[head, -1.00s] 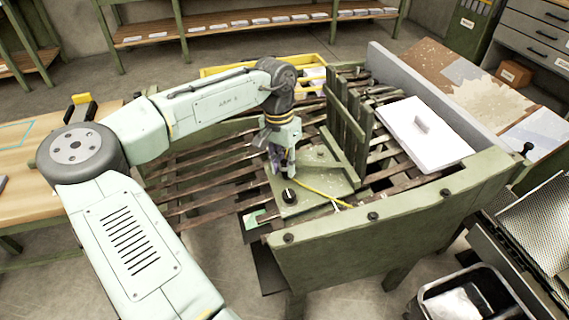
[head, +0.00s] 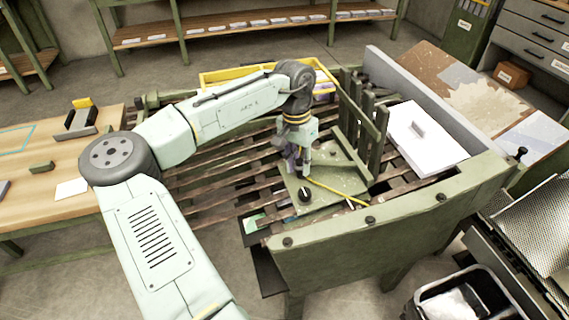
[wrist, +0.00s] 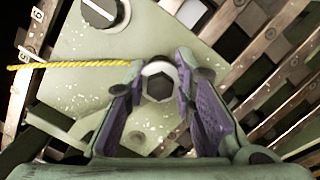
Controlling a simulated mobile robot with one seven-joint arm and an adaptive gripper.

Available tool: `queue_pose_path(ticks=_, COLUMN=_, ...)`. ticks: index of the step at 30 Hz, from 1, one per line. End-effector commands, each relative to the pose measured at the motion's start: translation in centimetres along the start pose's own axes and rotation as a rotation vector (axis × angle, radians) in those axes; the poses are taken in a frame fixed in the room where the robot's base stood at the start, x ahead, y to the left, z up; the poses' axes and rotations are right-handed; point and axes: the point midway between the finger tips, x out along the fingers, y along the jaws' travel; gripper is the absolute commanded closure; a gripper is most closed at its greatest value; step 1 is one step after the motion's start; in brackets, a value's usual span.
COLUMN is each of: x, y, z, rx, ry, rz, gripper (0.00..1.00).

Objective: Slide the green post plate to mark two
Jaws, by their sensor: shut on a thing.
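The green post plate (head: 325,190) lies on the slatted bench, with a black knob (head: 305,194) near its front corner and upright green slats (head: 362,130) at its right side. In the wrist view the plate (wrist: 120,42) fills the middle. My gripper (head: 300,168) is low over the plate. Its purple fingers (wrist: 162,98) are shut around a round post with a dark hexagonal top (wrist: 160,82). Small number tags (wrist: 37,15) show at the left edge of the wrist view; I cannot surely read them. The fingers' lower contact is partly hidden.
A yellow cord (head: 335,192) runs across the plate. A white board with a handle (head: 430,140) lies just right of the upright slats. A grey wall (head: 420,95) and a green front board (head: 390,225) bound the bench. A yellow tray (head: 225,75) stands behind.

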Motion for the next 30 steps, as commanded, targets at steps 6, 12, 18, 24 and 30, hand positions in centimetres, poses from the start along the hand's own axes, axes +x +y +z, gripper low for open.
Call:
queue_pose_path(ticks=6, x=-1.2, y=3.8, z=-5.0, rx=0.006, ry=0.010, rz=0.006, gripper=1.00)
queue_pose_path(ticks=12, x=-1.2, y=4.8, z=-6.5, rx=0.000, ry=0.009, rz=0.002, gripper=1.00)
queue_pose_path(ticks=18, x=-1.1, y=4.8, z=-6.7, rx=0.001, ry=0.013, rz=0.002, gripper=1.00)
queue_pose_path(ticks=24, x=-1.1, y=4.9, z=-6.6, rx=0.002, ry=0.011, rz=0.002, gripper=0.69)
queue_pose_path(ticks=30, x=-1.1, y=4.8, z=-6.5, rx=0.001, ry=0.007, rz=0.001, gripper=0.56)
